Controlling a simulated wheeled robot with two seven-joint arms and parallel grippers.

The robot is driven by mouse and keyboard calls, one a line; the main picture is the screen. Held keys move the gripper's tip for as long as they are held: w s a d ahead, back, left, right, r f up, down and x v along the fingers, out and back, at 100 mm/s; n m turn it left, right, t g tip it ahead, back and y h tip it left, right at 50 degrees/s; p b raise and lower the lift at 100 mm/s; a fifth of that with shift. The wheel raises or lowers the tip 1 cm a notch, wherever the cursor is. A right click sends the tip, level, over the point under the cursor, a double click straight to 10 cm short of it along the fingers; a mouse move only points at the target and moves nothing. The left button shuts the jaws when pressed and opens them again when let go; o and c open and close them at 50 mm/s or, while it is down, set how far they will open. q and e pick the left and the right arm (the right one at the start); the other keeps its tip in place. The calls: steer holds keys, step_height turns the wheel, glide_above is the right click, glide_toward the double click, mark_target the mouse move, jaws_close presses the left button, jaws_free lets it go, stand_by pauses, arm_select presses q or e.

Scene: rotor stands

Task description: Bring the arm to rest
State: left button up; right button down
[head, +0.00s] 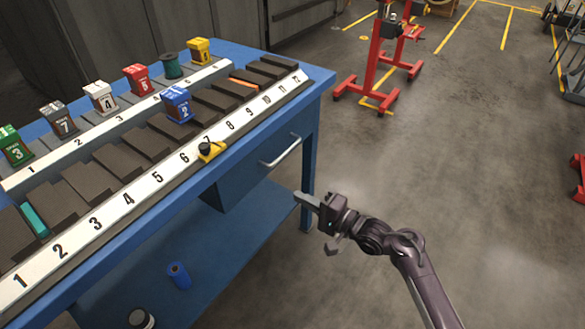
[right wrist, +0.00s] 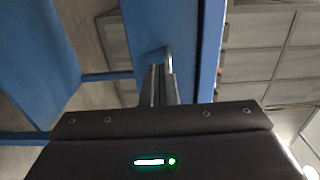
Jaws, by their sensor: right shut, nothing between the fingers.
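My right gripper (head: 308,200) is in the head view, to the right of the blue workbench (head: 235,135) and below its drawer handle (head: 281,152). Its fingers are shut with nothing between them and point left toward the bench. In the right wrist view the shut fingers (right wrist: 158,86) show in the middle, and the metal drawer handle (right wrist: 168,60) is seen just beyond them. I cannot tell from these views whether they touch. The arm reaches in from the bottom right. My left gripper is not in view.
Numbered slots fill the bench top, with small coloured boxes such as a blue one (head: 177,104) and a red one (head: 136,78). A yellow-and-black item (head: 210,151) lies by the front edge. A red stand (head: 372,70) is behind.

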steer(key=s+d+f+n+g+h+p, duration=0.1)
steer(key=s+d+f+h, duration=0.3)
steer(key=f, duration=0.6)
steer(key=s+d+f+n+h+p, duration=0.1)
steer(key=s+d+f+h, duration=0.1)
steer(key=s+f, duration=0.6)
steer(key=s+d+f+n+g+h+p, duration=0.1)
steer(key=s+d+f+h, duration=0.25)
steer(key=f, duration=0.75)
steer(key=s+d+f+n+g+h, duration=0.1)
steer(key=s+d+f+n+g, duration=0.1)
steer(key=s, duration=0.8)
steer(key=s+d+f+n+g+h+p, duration=0.1)
steer(key=s+d+f, duration=0.4)
steer(key=s, duration=0.6)
steer(key=s+d+f+n+g+h+p, duration=0.1)
steer(key=s+d+f+n+g+h, duration=0.2)
steer(key=s+f, duration=0.4)
steer(key=s+d+g, duration=0.1)
steer(key=s, duration=0.3)
steer(key=shift+d, duration=0.25)
steer(key=shift+s+h, duration=0.1)
steer(key=shift+h, duration=0.15)
